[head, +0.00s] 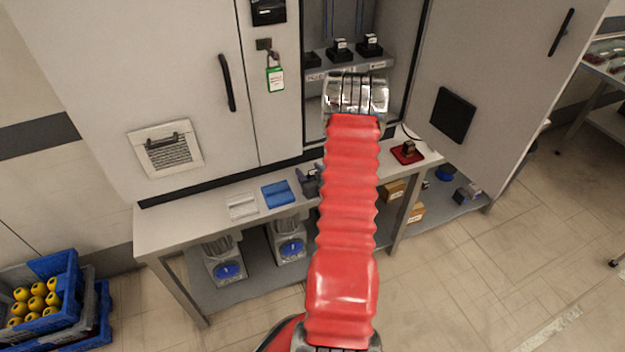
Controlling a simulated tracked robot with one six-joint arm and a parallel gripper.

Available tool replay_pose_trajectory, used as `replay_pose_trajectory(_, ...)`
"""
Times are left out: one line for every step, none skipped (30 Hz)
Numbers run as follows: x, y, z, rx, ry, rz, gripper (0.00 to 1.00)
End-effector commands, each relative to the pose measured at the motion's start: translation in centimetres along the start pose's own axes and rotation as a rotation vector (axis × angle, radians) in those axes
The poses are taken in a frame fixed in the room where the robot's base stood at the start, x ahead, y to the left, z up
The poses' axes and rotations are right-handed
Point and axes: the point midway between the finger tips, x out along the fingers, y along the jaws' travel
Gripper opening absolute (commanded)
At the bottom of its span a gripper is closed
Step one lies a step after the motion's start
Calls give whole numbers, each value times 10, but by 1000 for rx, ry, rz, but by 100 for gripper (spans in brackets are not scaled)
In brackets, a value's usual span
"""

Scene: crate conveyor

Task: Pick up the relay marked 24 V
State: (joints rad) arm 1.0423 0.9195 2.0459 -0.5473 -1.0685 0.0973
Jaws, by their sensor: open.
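Small black blocks, which look like relays or their sockets, stand on a grey shelf (349,74) in the open cabinet. Two of them, a middle one (340,51) and a right one (370,46), carry pale tops. A third dark block (311,59) is at the left, partly cut off by the cabinet's edge. Another small dark part with a tan side (408,147) sits on a red pad (401,158) at the bench's right end. The markings are too small to read, so I cannot tell which is 24 V. My raised arm hides my gripper and part of the shelf.
The bench (180,224) holds a white item (241,206), a blue item (277,194) and a dark device (308,184). An open cabinet door (470,60) stands at the right. A blue crate (40,275) with yellow items is at lower left. The right floor is clear.

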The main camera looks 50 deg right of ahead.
Motion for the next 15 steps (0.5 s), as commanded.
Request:
replay_pose_trajectory(0, 0, 0, 0, 0, 0, 48)
replay_pose_trajectory(0, 0, 0, 0, 0, 0, 46)
replay_pose_trajectory(0, 0, 0, 0, 0, 0, 44)
replay_pose_trajectory(0, 0, 0, 0, 0, 0, 41)
replay_pose_trajectory(0, 0, 0, 0, 0, 0, 39)
replay_pose_trajectory(0, 0, 0, 0, 0, 0, 36)
replay_pose_trajectory(0, 0, 0, 0, 0, 0, 34)
replay_pose_trajectory(0, 0, 0, 0, 0, 0, 32)
replay_pose_trajectory(0, 0, 0, 0, 0, 0, 29)
replay_pose_trajectory(0, 0, 0, 0, 0, 0, 27)
replay_pose_trajectory(0, 0, 0, 0, 0, 0, 25)
replay_pose_trajectory(0, 0, 0, 0, 0, 0, 22)
replay_pose_trajectory(0, 0, 0, 0, 0, 0, 20)
replay_pose_trajectory(0, 0, 0, 0, 0, 0, 18)
replay_pose_trajectory(0, 0, 0, 0, 0, 0, 15)
